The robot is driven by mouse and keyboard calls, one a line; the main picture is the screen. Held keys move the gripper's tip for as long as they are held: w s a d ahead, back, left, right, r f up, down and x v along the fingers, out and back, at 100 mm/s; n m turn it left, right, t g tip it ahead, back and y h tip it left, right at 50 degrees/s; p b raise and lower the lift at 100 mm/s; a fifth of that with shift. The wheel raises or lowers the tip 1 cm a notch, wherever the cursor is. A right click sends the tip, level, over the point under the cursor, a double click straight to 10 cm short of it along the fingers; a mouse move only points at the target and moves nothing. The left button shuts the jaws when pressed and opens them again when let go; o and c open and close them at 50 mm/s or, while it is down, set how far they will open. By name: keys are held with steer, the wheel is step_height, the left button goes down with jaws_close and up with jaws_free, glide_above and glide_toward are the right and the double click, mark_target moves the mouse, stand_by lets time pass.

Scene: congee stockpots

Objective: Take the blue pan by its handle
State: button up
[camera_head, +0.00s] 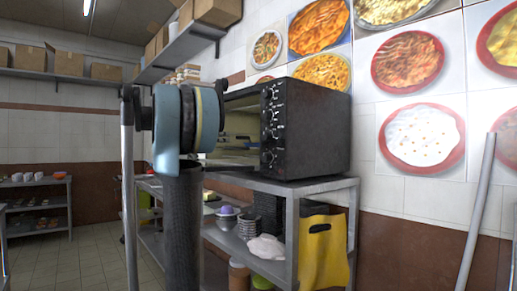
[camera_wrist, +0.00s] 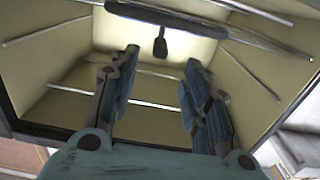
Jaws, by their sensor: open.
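I cannot make out a blue pan in either view. In the wrist view my gripper (camera_wrist: 162,58) is open, its two blue-and-dark fingers spread apart with nothing between the pads. Ahead of the fingers is a cream-walled, box-like interior with metal rods along its sides. A small dark piece on a thin stem (camera_wrist: 160,46) shows beyond the fingertips near the bright top; I cannot tell what it is. In the head view my arm covers part of the scene and my fingers are not visible.
A black oven (camera_head: 312,128) with knobs stands on a metal shelf unit (camera_head: 330,187), its left side partly behind my arm. Bowls (camera_head: 227,220), a white cloth-like item (camera_head: 266,247) and a yellow piece (camera_head: 322,250) are below. Another shelf (camera_head: 40,208) stands far left.

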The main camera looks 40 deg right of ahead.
mark_target(237, 138)
steer(key=d, duration=0.9)
steer(key=shift+w, duration=0.35)
steer(key=shift+w+d+r, duration=0.15)
steer(key=shift+w+d, duration=0.05)
steer(key=shift+d, duration=1.2)
steer(key=shift+w+d+r, duration=0.15)
steer(key=shift+d, duration=1.2)
steer(key=shift+c, duration=0.3)
jaws_close()
